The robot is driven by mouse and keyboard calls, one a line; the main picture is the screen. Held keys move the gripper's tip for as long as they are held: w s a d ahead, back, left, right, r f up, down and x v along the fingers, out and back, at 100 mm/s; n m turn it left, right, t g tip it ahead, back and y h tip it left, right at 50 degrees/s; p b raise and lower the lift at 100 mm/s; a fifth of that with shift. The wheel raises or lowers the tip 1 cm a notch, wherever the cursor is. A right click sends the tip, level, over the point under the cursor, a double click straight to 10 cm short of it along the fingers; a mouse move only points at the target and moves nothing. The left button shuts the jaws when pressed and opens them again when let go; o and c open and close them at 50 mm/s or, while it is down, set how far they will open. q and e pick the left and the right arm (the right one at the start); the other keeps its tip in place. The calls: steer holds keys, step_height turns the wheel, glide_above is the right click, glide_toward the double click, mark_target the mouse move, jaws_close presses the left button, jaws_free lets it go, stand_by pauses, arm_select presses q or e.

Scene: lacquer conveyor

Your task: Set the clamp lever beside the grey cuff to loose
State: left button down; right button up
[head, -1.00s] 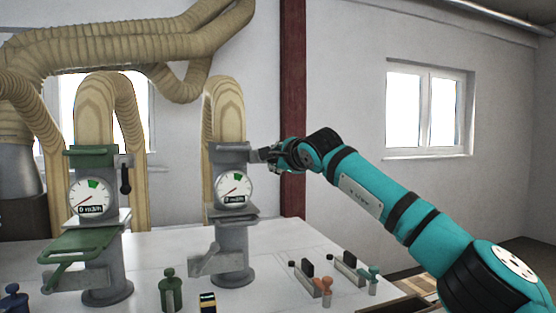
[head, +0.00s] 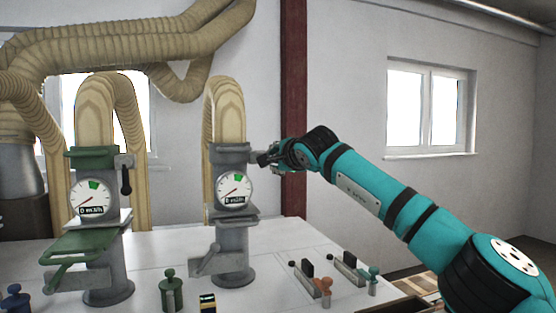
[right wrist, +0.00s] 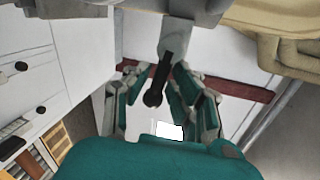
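The grey cuff (head: 231,148) sits at the top of the grey column, where a beige hose enters it. Its clamp lever has a black handle (right wrist: 157,82) on a grey block, seen in the right wrist view. My right gripper (head: 269,158) is at the right side of the cuff, by the lever. In the right wrist view my right gripper (right wrist: 155,98) has its fingers apart, one on each side of the handle, with visible gaps. In the head view the gripper partly hides the lever. My left gripper is not in view.
A green cuff (head: 92,153) with its own black lever (head: 126,180) tops the column to the left. Gauges, a green gate handle (head: 82,258) and a grey one (head: 205,262) sit lower. Small pegs and clips stand on the white table (head: 165,245).

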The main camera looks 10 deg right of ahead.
steer(key=shift+o, duration=1.3)
steer(key=shift+a+f, duration=0.2)
steer(key=shift+w+a, duration=0.1)
steer(key=v, duration=1.2)
